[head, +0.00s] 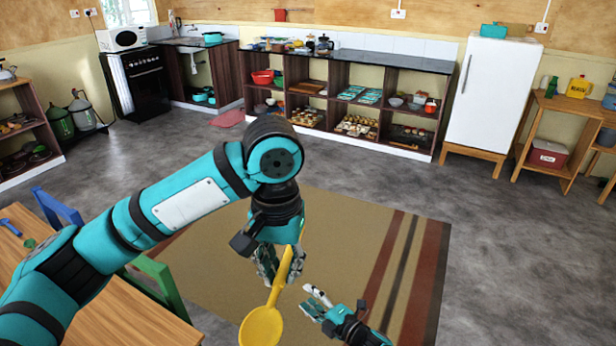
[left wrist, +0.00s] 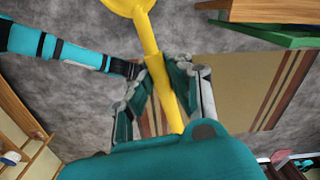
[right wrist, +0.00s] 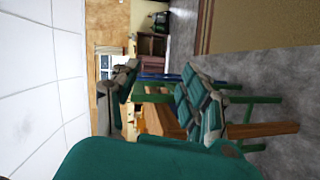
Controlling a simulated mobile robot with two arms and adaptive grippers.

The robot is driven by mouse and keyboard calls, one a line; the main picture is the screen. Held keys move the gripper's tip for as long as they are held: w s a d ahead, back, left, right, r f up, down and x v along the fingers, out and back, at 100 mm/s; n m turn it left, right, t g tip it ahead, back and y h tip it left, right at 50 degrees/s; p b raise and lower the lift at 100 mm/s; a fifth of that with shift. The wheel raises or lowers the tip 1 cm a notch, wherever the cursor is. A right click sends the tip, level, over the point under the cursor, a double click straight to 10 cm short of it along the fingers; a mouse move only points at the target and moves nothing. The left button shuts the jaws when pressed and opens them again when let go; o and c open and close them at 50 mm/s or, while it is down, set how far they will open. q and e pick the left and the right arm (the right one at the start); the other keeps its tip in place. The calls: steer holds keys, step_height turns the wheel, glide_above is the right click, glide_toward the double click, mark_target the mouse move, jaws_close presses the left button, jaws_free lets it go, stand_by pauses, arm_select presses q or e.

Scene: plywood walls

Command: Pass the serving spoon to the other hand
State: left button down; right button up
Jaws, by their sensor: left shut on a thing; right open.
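A yellow serving spoon (head: 262,322) hangs bowl-down from my left gripper (head: 280,262) in the head view. The left gripper is shut on its handle. In the left wrist view the spoon's handle (left wrist: 157,75) passes between the left fingers (left wrist: 160,88), with the bowl at the top edge. My right gripper (head: 318,300) is lower and to the right of the spoon in the head view, apart from it. In the right wrist view its fingers (right wrist: 160,95) are spread with nothing between them; the spoon does not show there.
A wooden table (head: 100,310) with blue and green chairs stands at the lower left. A striped brown rug (head: 370,240) lies below the grippers. Shelves, a stove (head: 137,80) and a white fridge (head: 480,95) line the far wall.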

steer(key=a+r+n+g+y, duration=0.2)
steer(key=a+r+n+g, duration=0.25)
steer(key=r+n, duration=0.5)
steer(key=s+a+r+n+g+y, duration=0.15)
steer(key=a+r+n+g, duration=0.3)
steer(key=r+n, duration=0.55)
steer(key=w+a+r+n+g+y, duration=0.1)
steer(key=a+r+n+g+y, duration=0.3)
steer(key=r+n, duration=0.65)
steer(key=s+d+r+n+g+h, duration=0.2)
steer(key=s+d+r+n+h, duration=0.2)
steer(key=d+r+n+h, duration=0.3)
steer(key=s+d+r+n+g+h, duration=0.1)
steer(key=s+d+r+n+h, duration=0.2)
steer(key=d+r+n+h, duration=0.35)
steer(key=shift+n+h, duration=0.8)
steer(key=shift+n, duration=0.05)
steer(key=x, duration=0.4)
steer(key=a+x, duration=0.1)
steer(key=x, duration=0.6)
steer(key=shift+s+a, duration=0.35)
steer(key=shift+a, duration=0.1)
